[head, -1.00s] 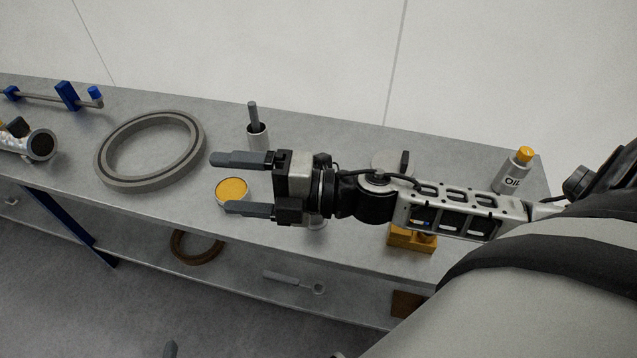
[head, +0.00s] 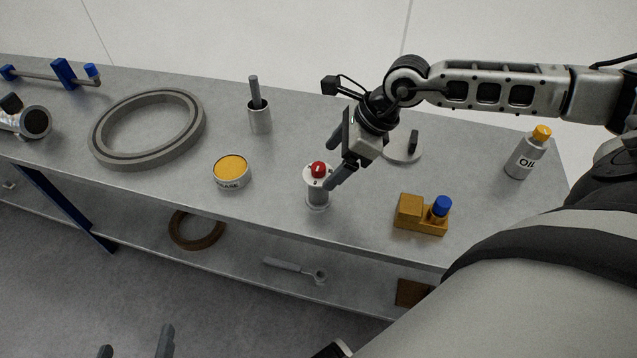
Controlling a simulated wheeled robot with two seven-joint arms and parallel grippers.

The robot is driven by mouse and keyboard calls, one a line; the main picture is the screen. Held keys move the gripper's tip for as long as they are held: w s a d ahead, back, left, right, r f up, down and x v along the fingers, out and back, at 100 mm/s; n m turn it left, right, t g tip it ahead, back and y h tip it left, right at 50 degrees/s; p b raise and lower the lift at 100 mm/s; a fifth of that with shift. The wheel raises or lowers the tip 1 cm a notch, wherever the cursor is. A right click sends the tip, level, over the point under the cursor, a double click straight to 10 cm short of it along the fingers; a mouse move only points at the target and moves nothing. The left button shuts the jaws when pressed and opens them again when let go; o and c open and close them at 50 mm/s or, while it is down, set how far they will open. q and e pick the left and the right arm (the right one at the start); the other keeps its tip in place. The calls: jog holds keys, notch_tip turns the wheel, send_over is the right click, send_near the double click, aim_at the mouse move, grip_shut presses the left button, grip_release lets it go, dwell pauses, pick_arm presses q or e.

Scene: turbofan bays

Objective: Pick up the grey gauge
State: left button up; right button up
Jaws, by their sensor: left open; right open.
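I cannot tell for sure which thing is the grey gauge. Grey candidates are an upright grey cylinder with a darker rod (head: 259,117) at the back of the bench, and a flat light-grey disc with a dark upright tab (head: 403,152), partly hidden by my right gripper. My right gripper (head: 333,161) is open and points down-left, its fingers around or just above a pale cylinder with a red knob (head: 317,193); contact cannot be told. My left gripper (head: 136,348) shows only its open fingertips at the bottom edge, well below the bench.
On the grey bench (head: 275,205) stand a large grey ring (head: 104,157), a yellow-topped tin (head: 231,178), an orange block with a blue knob (head: 410,212) and an oil bottle (head: 523,160). The lower shelf holds a brown ring (head: 196,243) and a grey ring-ended tool (head: 290,267).

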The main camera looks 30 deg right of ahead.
aim_at(313, 179)
jog(key=x, duration=0.7)
jog(key=shift+a, duration=0.3)
jog(key=shift+c, duration=0.3)
jog(key=c, duration=1)
jog(key=shift+c, duration=1.1)
jog(key=shift+r, duration=0.1)
